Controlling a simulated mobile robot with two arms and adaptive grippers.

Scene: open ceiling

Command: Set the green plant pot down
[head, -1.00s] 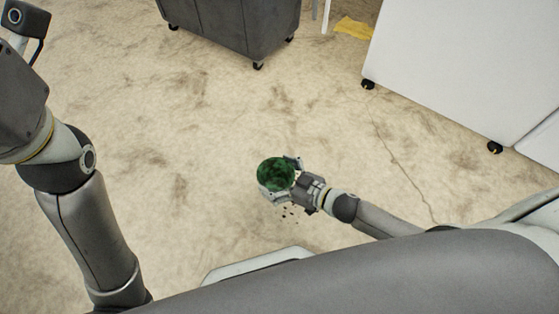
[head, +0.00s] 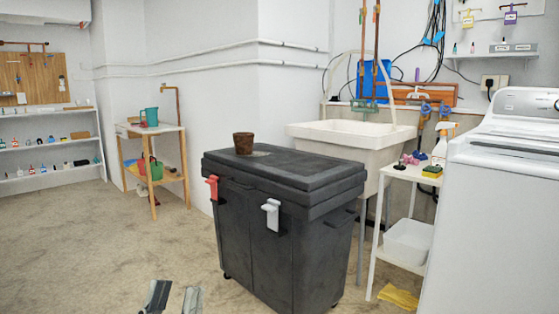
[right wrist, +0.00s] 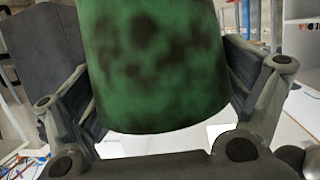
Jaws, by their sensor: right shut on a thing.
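The green plant pot (right wrist: 155,65), mottled with dark patches, fills the upper middle of the right wrist view; its top is cut off. My right gripper (right wrist: 160,95) is shut on it, with one finger on each side. The right gripper and green pot are out of the head view. My left gripper (head: 173,299) shows at the bottom edge of the head view, its two fingertips apart with nothing between them. A small brown pot (head: 243,143) stands upright on the lid of a dark grey wheeled bin (head: 318,186).
A white sink (head: 352,140) stands behind the bin. A white side table (head: 411,174) with bottles and a sponge, then a white washing machine (head: 505,210), stand at right. A wooden stand (head: 155,130) is at back left. Floor at left is clear.

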